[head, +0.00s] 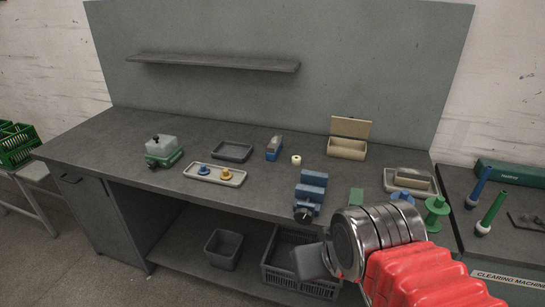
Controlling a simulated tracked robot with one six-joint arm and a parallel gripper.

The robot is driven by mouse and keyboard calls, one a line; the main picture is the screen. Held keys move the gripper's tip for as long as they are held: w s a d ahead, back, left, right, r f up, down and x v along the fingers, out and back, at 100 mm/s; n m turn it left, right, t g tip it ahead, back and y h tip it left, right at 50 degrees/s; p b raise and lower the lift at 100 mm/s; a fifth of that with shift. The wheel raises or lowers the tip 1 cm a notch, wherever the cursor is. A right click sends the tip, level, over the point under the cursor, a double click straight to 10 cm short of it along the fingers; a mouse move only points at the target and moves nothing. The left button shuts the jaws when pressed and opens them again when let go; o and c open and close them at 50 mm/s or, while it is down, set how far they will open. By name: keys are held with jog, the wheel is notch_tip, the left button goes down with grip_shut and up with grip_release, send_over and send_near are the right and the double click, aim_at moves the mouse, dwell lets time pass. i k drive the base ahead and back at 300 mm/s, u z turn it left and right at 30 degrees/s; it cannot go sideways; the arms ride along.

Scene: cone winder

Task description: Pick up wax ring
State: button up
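A small cream ring (296,160), which looks like the wax ring, sits on the grey workbench (262,188). It stands between a blue item and an open cream box, with nothing touching it that I can see. My arm comes in from the lower right, with a shiny metal wrist and a red ribbed sleeve. My gripper (315,262) shows as a dark grey part in front of the bench's front edge, apart from the ring. Its fingers are too hidden to tell whether they are open.
A blue vise (310,192) stands at the front edge, nearer than the ring. The blue item (274,148) and cream box (348,149) flank the ring. A dark tray (232,151) and pale tray (240,179) lie left. A shelf (215,62) overhangs the back.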

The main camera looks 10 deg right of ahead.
aim_at(295, 160)
jog(key=u, duration=0.4)
jog(key=i, duration=0.55)
jog(key=u, duration=0.85)
jog(key=i, duration=0.8)
jog(key=u, duration=0.35)
